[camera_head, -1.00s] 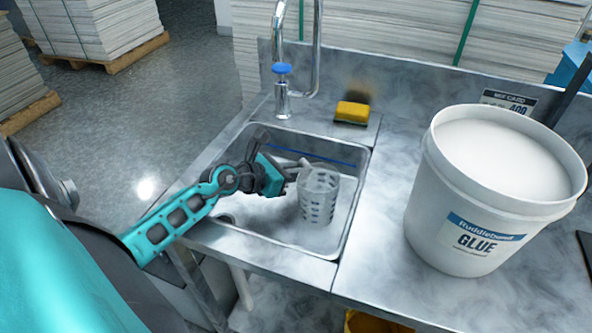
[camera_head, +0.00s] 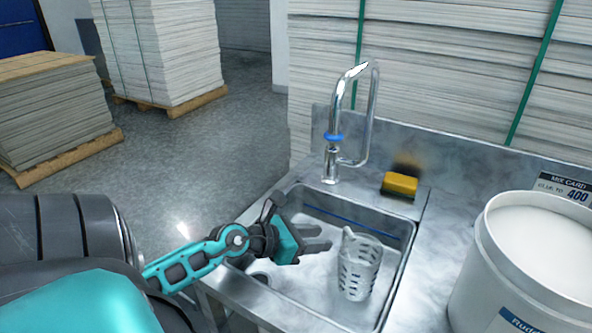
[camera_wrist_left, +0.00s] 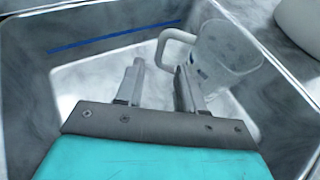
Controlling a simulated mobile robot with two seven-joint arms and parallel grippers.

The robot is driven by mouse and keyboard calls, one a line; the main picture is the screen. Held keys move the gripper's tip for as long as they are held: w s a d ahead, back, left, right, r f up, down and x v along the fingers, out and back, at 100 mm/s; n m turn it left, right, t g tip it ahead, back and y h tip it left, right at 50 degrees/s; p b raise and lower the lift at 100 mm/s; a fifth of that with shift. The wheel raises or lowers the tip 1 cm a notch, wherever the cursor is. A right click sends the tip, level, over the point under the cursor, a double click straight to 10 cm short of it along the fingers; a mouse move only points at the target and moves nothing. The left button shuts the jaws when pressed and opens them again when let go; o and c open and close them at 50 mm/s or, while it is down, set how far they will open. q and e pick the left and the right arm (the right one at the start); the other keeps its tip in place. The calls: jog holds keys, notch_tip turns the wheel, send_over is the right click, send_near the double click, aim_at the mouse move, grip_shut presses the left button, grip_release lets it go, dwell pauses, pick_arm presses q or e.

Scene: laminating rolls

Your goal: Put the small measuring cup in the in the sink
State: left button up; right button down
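The small measuring cup (camera_head: 358,268), whitish with dark markings, is inside the sink (camera_head: 398,262), near its right side. Its handle points toward my left gripper. In the left wrist view the cup (camera_wrist_left: 228,52) looks clear, with its handle just beyond the right finger. My left gripper (camera_head: 322,238) is over the sink to the left of the cup, with its fingers spread and nothing between them. The left wrist view also shows the two fingers apart (camera_wrist_left: 160,78). The right gripper is not in view.
A tall faucet (camera_head: 371,115) stands behind the sink. A big white glue bucket (camera_head: 520,270) stands on the counter to the right. Stacked sheets (camera_head: 430,60) stand behind the counter.

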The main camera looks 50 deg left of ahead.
pick_arm(q)
jog(key=shift+v, duration=2.7)
